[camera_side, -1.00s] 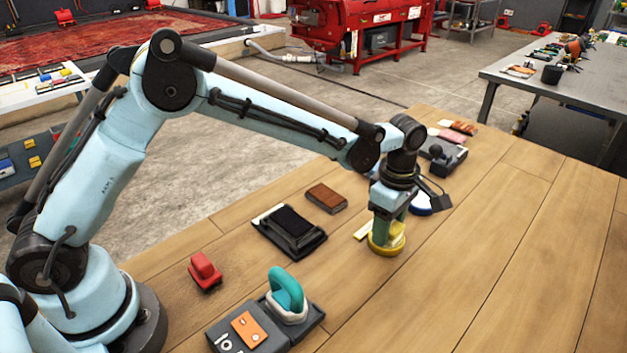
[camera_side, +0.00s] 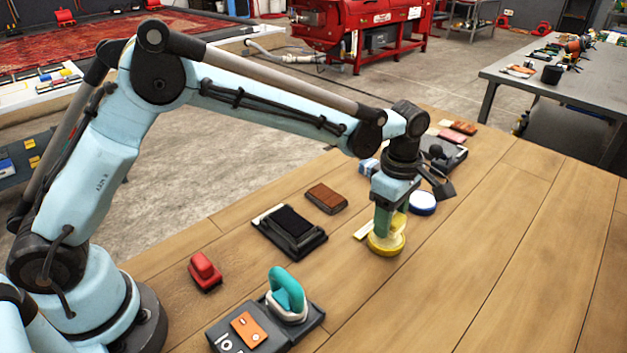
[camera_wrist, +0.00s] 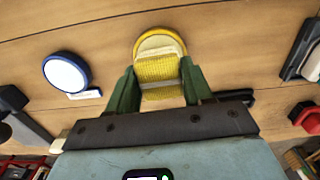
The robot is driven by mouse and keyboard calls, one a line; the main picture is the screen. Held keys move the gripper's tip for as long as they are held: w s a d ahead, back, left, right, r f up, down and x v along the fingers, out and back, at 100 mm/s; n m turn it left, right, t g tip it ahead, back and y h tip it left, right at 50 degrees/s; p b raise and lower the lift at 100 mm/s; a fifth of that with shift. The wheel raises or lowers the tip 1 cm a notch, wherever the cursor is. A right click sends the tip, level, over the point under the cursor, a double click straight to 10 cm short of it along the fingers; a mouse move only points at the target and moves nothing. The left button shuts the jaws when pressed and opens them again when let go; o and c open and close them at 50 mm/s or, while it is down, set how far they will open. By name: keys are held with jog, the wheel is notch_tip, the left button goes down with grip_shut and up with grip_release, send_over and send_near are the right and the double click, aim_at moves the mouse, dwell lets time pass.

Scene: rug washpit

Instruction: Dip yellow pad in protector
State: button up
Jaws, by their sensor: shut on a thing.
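My gripper (camera_wrist: 158,84) is shut on the yellow pad (camera_wrist: 160,70), with one green finger on each side of it. In the side view my gripper (camera_side: 387,222) points straight down at a round yellow-rimmed dish (camera_side: 386,246). In the wrist view the dish (camera_wrist: 160,36) shows a pale cream inside behind the pad. The pad is over the dish or just within its rim; I cannot tell whether it touches the contents. No label naming the protector is readable.
A blue-rimmed white round dish (camera_side: 422,203) stands behind the gripper. A black pad tray (camera_side: 290,231), brown block (camera_side: 326,198), red-handled tool (camera_side: 205,272) and teal-handled tool (camera_side: 287,295) lie left and in front. The right side of the wooden table (camera_side: 500,255) is clear.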

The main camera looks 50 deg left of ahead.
jog(key=shift+r, duration=2.35)
